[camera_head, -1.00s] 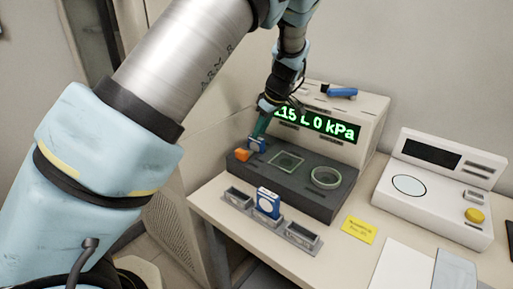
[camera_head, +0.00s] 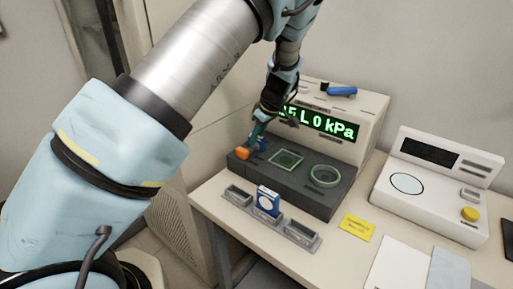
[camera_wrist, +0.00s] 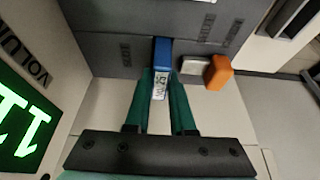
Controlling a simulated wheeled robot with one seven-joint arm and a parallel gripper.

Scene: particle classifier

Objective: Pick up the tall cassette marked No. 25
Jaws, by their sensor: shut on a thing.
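A blue cassette (camera_wrist: 162,50) with a white label stands between the green fingers of my gripper (camera_wrist: 162,78) in the wrist view. The label seems to show 25, but it is small and blurred. My gripper is shut on this cassette, one finger on each side. In the head view my gripper (camera_head: 256,134) points down at the left end of the dark console (camera_head: 305,182), and the cassette (camera_head: 262,146) shows only in part behind the fingers.
An orange knob (camera_head: 242,153) sits close beside the gripper. A blue-and-white cassette (camera_head: 268,200) stands in the middle of the front rack (camera_head: 285,222), between two empty slots. The lit display (camera_head: 325,121) rises behind. A white device (camera_head: 430,195) stands to the right.

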